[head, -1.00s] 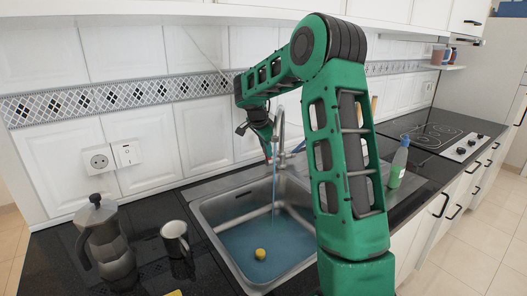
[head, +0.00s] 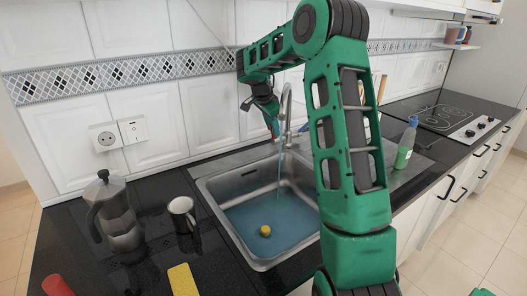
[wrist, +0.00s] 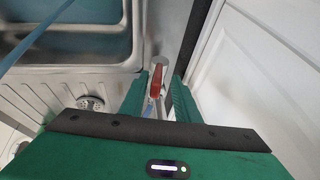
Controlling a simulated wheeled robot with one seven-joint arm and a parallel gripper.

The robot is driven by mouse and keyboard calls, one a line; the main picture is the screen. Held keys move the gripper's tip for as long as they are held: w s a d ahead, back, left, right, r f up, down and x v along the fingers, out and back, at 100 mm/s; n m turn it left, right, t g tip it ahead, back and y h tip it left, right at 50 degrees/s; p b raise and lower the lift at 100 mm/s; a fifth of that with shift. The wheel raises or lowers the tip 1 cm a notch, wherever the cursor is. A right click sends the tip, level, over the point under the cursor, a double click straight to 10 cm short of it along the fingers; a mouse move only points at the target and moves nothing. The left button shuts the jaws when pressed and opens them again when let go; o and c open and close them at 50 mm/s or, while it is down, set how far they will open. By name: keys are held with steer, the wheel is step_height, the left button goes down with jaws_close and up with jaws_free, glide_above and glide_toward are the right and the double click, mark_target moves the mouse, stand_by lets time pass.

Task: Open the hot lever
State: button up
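The silver faucet (head: 286,108) stands behind the sink, and a thin blue stream of water falls from it into the basin. The red-marked hot lever (wrist: 156,80) shows in the wrist view, between the two green fingers of my gripper (wrist: 157,98). The fingers are apart with a gap around the lever; I cannot tell whether either finger touches it. In the head view my gripper (head: 272,127) points down beside the faucet, close to the wall, and the lever there is too small to make out clearly.
The sink (head: 225,188) holds blue water and a small yellow ball-like object (head: 265,231). A moka pot (head: 116,215), a metal mug (head: 182,212), a yellow sponge (head: 183,280) and a red object (head: 57,286) are on the left counter. A soap bottle (head: 405,145) stands right of the sink.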

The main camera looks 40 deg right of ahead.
steer(key=shift+s+a+r+n+g, duration=0.7)
steer(key=shift+a+r+n, duration=1.4)
steer(key=shift+r, duration=3.7)
steer(key=s+a+f+n+t+y, duration=0.1)
steer(key=s+a+f+n, duration=0.2)
steer(key=s+a+n, duration=0.2)
steer(key=s+a+f+n+t+y, duration=0.1)
steer(key=s+a+n, duration=0.5)
steer(key=s+a, duration=0.6)
steer(key=shift+s+f+t+y, duration=0.45)
steer(key=shift+s+f, duration=0.7)
steer(key=shift+s, duration=1.65)
steer(key=shift+c, duration=0.6)
